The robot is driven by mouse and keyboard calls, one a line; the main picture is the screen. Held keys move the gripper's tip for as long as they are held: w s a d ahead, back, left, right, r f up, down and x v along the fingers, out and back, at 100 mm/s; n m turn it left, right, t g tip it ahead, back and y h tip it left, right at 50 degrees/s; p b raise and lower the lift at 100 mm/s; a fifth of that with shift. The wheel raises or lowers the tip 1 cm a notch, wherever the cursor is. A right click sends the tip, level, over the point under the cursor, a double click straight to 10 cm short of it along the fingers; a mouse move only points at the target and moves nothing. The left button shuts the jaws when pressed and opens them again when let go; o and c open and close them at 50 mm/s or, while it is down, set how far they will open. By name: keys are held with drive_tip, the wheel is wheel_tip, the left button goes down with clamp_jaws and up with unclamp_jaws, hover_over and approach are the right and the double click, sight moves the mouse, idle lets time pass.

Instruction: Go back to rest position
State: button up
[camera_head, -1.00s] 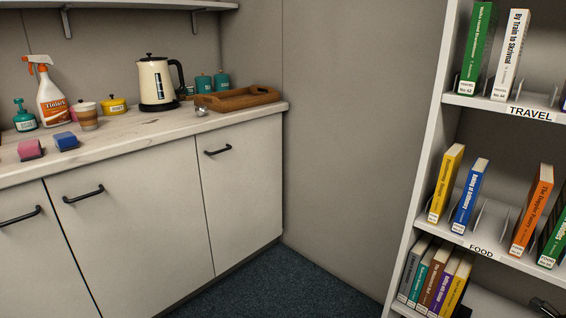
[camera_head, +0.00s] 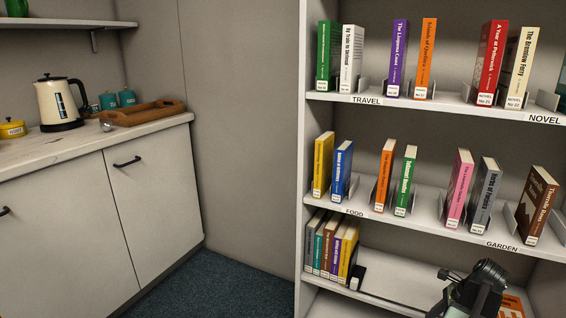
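The dark end of my arm, with my gripper (camera_head: 474,288), shows at the bottom right in the head camera view. It is in front of the lowest visible shelf of the white bookcase (camera_head: 302,150). Its fingers cannot be made out clearly, so I cannot tell whether it is open or shut. The rest of the arm is below the picture's edge.
Several books stand on shelves labelled TRAVEL, NOVEL, FOOD and GARDEN. An orange item (camera_head: 512,304) is partly hidden behind my arm. At left, a counter (camera_head: 60,146) holds a kettle (camera_head: 58,104) and a wooden tray (camera_head: 143,113). Blue floor (camera_head: 235,285) is clear between.

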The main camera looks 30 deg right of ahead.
drive_tip(key=w+a+r+n+g+p, duration=0.2)
drive_tip(key=w+a+n+g+p, duration=0.15)
drive_tip(key=w+a+n, duration=1.55)
drive_tip(key=w+a+r+n+h+p, duration=0.1)
drive_tip(key=w+a+n, duration=0.25)
drive_tip(key=a, duration=0.75)
drive_tip(key=w+a+r+n+h+p, duration=0.1)
drive_tip(key=w+a+n, duration=0.3)
drive_tip(key=a, duration=0.8)
drive_tip(key=w+a+r+n+p, duration=0.1)
drive_tip(key=w+a+n, duration=0.2)
drive_tip(key=w+a, duration=0.55)
drive_tip(key=s+a+r+p, duration=0.1)
drive_tip(key=a+r+p, duration=0.1)
drive_tip(key=r+p, duration=1.7)
drive_tip(key=s+a+r+p, duration=0.1)
drive_tip(key=r+p, duration=1.7)
drive_tip(key=p, duration=0.1)
drive_tip(key=shift+s+a+r, duration=0.35)
drive_tip(key=shift+s, duration=0.05)
drive_tip(key=shift+f+g, duration=0.1)
drive_tip(key=shift+g, duration=0.15)
